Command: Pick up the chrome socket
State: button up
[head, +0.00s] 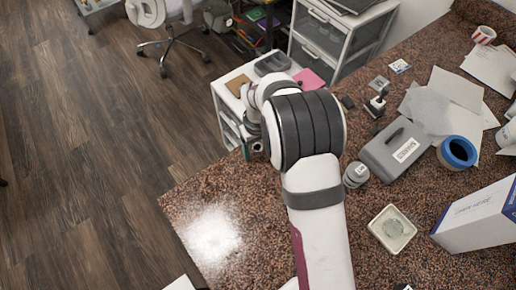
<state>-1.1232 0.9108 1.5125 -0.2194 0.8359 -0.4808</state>
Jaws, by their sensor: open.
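I cannot make out a chrome socket for certain in the head view. A small grey, round, stepped piece (355,174) stands on the speckled counter just right of my arm, but I cannot tell what it is. My white and grey arm reaches up the middle of the picture and bends toward the white side unit (227,91). My gripper's fingers are not visible; the arm's own links cover that area. Whatever lies behind the arm is hidden.
On the brown speckled counter (240,212) are a grey case (393,152), a blue-rimmed roll (458,152), a square dish (392,229) and a white box (480,218). Papers lie at the back right. A drawer unit (340,32) stands behind.

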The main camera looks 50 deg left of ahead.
grip_shut()
dwell(0.3)
